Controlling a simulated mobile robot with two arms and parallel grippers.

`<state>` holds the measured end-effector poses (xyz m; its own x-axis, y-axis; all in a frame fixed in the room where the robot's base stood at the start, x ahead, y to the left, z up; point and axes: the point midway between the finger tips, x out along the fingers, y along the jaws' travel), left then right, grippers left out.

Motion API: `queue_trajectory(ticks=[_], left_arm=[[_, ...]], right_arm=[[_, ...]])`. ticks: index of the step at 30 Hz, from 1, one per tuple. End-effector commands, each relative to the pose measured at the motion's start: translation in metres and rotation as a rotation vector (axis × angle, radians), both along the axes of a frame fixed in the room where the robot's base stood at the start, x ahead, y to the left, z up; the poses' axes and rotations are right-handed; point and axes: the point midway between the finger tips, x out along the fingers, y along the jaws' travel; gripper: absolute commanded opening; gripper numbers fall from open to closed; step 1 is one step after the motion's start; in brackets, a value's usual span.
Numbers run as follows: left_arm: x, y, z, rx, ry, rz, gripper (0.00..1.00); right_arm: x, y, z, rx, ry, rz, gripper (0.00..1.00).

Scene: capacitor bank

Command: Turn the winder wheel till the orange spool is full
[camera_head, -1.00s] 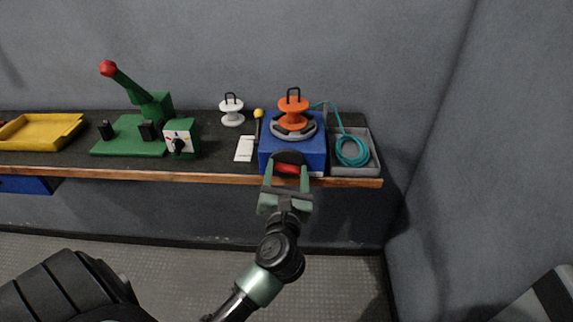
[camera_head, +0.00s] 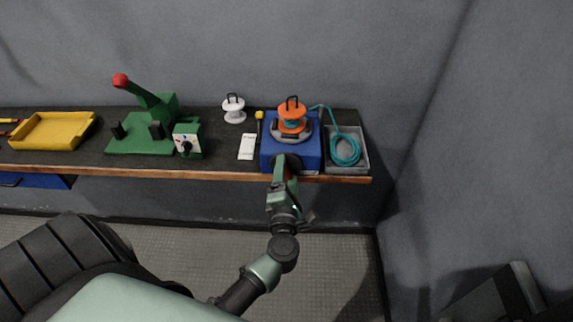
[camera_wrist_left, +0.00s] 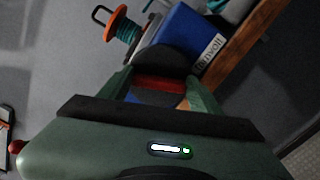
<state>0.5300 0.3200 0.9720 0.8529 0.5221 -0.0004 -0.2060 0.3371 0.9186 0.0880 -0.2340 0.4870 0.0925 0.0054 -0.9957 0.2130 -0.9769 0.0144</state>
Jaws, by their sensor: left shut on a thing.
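The blue winder (camera_head: 309,157) stands at the bench's right end. The orange spool (camera_head: 291,124) sits upright on top of it. In the left wrist view, teal cord shows wound on the spool (camera_wrist_left: 121,14). The dark winder wheel (camera_wrist_left: 165,60) is on the winder's front, with a red grip bar (camera_wrist_left: 160,84) across it. My left gripper (camera_head: 285,175) is at the wheel, shut on its red bar, and tilted. In the head view the gripper hides much of the wheel. My right gripper is not in view.
A grey tray (camera_head: 361,169) with a teal cord coil (camera_head: 345,150) stands right of the winder; its cord runs up towards the spool. A white spool (camera_head: 233,108), a white card (camera_head: 247,147), a green press (camera_head: 140,143) and a yellow tray (camera_head: 57,130) lie left.

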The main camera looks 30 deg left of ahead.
Motion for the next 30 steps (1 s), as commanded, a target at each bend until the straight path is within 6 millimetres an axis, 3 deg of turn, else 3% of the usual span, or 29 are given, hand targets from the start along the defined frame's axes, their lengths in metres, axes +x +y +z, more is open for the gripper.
queue_trajectory(ticks=[3,12,30], left_arm=[[0.0,-0.001,0.003,0.084,0.056,0.001,0.23],[0.0,-0.001,0.0,0.255,0.158,-0.001,0.23],[0.0,-0.001,-0.003,0.348,0.214,-0.001,0.23]], right_arm=[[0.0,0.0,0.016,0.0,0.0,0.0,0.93],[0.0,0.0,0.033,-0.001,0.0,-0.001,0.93],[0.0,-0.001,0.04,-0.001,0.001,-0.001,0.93]])
